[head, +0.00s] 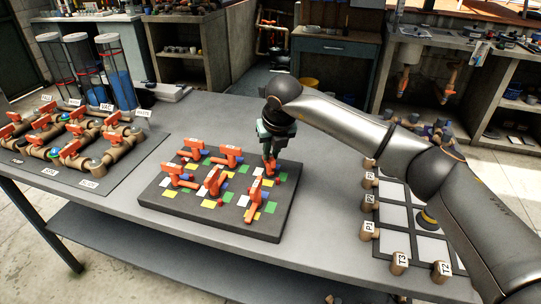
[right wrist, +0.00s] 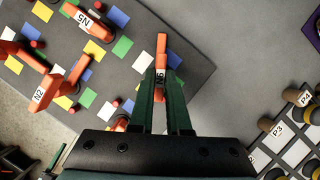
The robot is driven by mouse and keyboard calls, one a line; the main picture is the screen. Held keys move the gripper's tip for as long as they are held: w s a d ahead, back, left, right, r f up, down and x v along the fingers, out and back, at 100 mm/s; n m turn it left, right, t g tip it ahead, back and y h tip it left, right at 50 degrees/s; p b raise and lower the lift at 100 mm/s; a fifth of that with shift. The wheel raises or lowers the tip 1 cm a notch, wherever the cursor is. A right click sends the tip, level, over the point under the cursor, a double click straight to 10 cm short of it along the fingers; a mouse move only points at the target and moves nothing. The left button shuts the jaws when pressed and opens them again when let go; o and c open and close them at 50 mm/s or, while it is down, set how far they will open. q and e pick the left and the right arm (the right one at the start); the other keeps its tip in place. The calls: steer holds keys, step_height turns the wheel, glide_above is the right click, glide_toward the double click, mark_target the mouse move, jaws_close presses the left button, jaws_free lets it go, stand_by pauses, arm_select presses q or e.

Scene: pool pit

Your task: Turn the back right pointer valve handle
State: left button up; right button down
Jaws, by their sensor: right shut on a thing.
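The back right pointer valve handle (head: 269,167) is an orange-red lever at the far right corner of the dark board (head: 174,202). My right gripper (head: 271,150) comes down on it from above and is shut on it. In the right wrist view the handle (right wrist: 161,50) points up the picture, and its label appears to read N6. The green fingers (right wrist: 162,88) stand on both sides of the handle. The fingers hide part of its lower end. My left gripper is out of view.
Several other orange pointer handles stand on the board among coloured squares, including N5 (right wrist: 88,26) and N2 (right wrist: 41,88). A pipe rig (head: 75,140) is at the left. A grid board (head: 398,218) with labelled pegs lies at the right, under my right arm.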

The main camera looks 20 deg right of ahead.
steer(key=n, duration=0.2)
steer(key=n+y, duration=0.1)
steer(key=shift+w+d+r+n, duration=0.1)
steer(key=shift+d+n, duration=0.05)
steer(key=shift+n, duration=0.25)
steer(key=n+y, duration=0.1)
steer(key=n, duration=0.2)
steer(key=shift+g+y, duration=0.3)
steer(key=shift+d+n+y+p, duration=0.1)
steer(key=shift+n+y+p, duration=0.2)
steer(key=shift+n, duration=0.7)
steer(key=shift+w+n+g, duration=0.1)
steer(key=shift+n+g, duration=0.4)
steer(key=shift+n, duration=0.3)
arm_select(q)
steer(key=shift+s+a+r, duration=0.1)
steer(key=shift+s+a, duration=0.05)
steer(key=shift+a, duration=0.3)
arm_select(e)
steer(key=shift+n+y, duration=0.3)
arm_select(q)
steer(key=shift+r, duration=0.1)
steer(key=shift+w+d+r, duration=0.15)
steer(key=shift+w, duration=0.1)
arm_select(e)
steer(key=c, duration=0.9)
jaws_free()
